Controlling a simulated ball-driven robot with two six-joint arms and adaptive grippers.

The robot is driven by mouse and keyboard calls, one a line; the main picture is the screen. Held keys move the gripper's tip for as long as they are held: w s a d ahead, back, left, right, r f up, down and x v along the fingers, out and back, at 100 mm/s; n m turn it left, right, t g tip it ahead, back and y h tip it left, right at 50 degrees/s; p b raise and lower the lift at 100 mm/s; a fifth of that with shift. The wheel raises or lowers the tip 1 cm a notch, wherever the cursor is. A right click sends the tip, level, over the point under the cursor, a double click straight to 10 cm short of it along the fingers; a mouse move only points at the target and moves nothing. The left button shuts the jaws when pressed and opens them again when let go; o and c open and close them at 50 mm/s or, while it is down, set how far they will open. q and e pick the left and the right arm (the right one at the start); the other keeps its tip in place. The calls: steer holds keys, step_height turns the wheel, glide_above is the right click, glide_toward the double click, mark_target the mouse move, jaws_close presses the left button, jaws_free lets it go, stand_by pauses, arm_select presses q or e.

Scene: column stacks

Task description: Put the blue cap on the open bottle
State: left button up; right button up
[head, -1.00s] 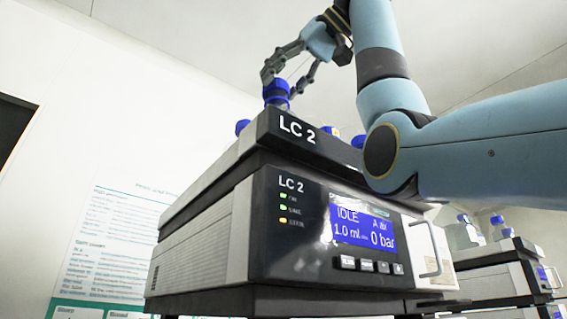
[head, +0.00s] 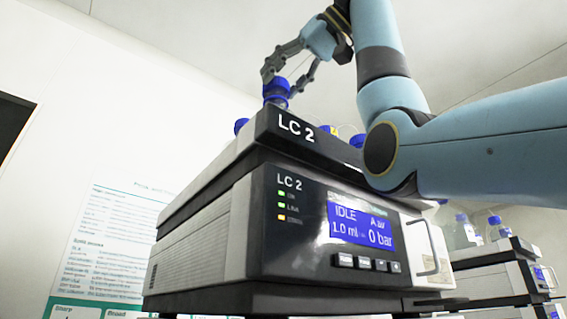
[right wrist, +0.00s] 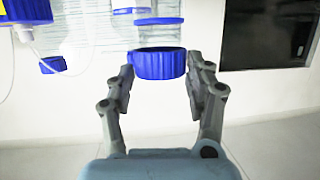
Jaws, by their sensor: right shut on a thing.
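The blue cap (head: 276,87) is a ribbed cap at the top left of the stacked instrument in the head view. My right gripper (head: 283,77) reaches down over it with one finger on each side. In the right wrist view the cap (right wrist: 158,65) sits between the fingertips of the gripper (right wrist: 160,72), which is shut on it. The open bottle (right wrist: 159,36) shows there as a clear glass neck against the cap, with a blue ring beyond. I cannot tell whether the cap is fully seated. In the head view the bottle's body is hidden behind the tray rim.
Other blue-capped bottles stand on the same top tray (head: 298,135), with one cap to the left (head: 241,125) and others to the right. The LC 2 instrument (head: 290,225) fills the space below. A tube-fitted cap (right wrist: 27,12) is nearby. A second stack (head: 490,250) stands at right.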

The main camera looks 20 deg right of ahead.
steer(key=shift+f+b, duration=0.85)
steer(key=shift+b, duration=0.15)
stand_by(1.0)
steer(key=o, duration=0.9)
step_height(320, 180, up, 10)
stand_by(0.4)
stand_by(1.1)
